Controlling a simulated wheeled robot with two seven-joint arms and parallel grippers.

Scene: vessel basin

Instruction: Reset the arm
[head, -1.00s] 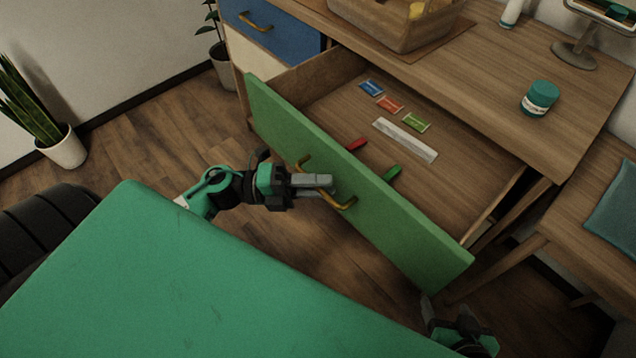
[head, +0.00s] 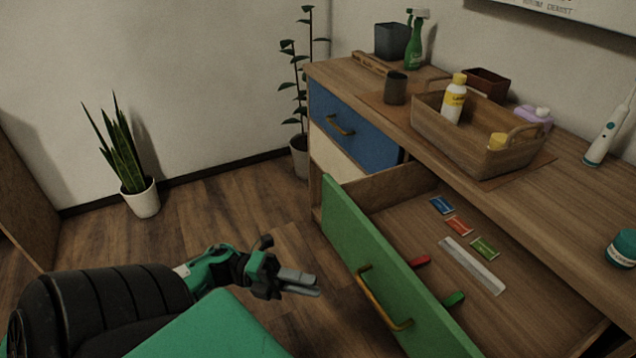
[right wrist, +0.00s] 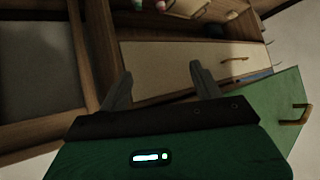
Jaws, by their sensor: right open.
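My left gripper (head: 302,282) is in the head view, to the left of the open green drawer (head: 375,285). Its grey fingers are clear of the drawer's brass handle (head: 378,300); they lie close to each other and I cannot tell whether they are open. My right gripper (right wrist: 158,82) shows only in the right wrist view. Its two fingers stand apart with nothing between them, in front of a cream drawer front (right wrist: 180,68). The right arm is out of the head view.
The drawer holds a white ruler (head: 472,265), small packets and red and green items. On the desk stand a wooden basket (head: 470,140), a spray bottle (head: 415,45) and a teal jar (head: 622,248). A potted plant (head: 140,200) stands at left. The floor left of the drawer is clear.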

